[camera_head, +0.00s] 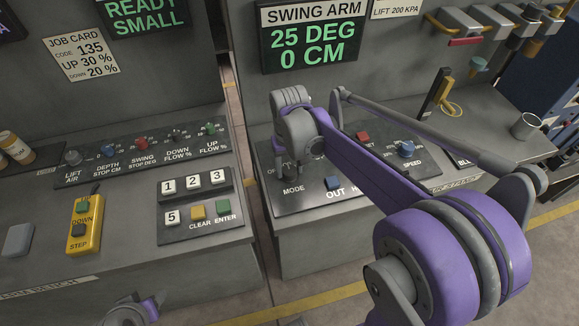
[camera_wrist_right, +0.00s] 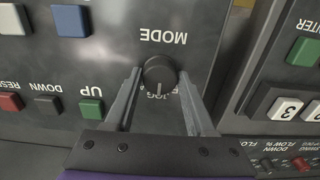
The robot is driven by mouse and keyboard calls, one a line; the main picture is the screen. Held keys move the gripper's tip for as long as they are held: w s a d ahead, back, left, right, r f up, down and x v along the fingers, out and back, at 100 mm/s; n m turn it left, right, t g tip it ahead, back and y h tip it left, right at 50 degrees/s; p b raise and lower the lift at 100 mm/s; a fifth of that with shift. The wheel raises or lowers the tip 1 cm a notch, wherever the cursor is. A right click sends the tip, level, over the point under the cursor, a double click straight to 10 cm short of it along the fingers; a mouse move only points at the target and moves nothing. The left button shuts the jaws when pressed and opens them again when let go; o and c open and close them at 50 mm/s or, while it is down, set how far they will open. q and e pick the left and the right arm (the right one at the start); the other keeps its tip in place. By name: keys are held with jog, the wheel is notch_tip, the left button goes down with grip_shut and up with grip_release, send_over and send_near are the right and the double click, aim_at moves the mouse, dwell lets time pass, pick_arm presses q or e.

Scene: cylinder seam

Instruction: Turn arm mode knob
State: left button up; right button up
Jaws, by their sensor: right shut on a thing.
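The MODE knob (camera_wrist_right: 159,72) is a round black knob on a dark panel (camera_wrist_right: 120,50). In the right wrist view its white pointer line points down the picture, toward lettering that is partly covered and looks like JOG. My right gripper (camera_wrist_right: 160,80) has one finger on each side of the knob and is shut on it. In the head view my right gripper (camera_head: 290,168) comes down on the panel just above the word MODE and hides most of the knob. My left gripper does not show; only a small part of my left arm is at the bottom edge.
A blue OUT button (camera_head: 333,183), a red button (camera_head: 363,136) and a SPEED knob (camera_head: 406,148) share the panel. A keypad (camera_head: 200,205) and a yellow pendant (camera_head: 85,222) lie on the left bench. The swing arm display (camera_head: 312,43) reads 25 DEG, 0 CM.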

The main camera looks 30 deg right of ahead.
grip_shut()
jog(key=shift+n, duration=0.4)
jog(key=n, duration=0.3)
jog(key=shift+n, duration=0.3)
jog(key=n+b, duration=0.1)
jog(key=n, duration=0.3)
jog(key=shift+n, duration=0.3)
jog(key=o, duration=1)
grip_release()
jog(key=shift+c, duration=0.2)
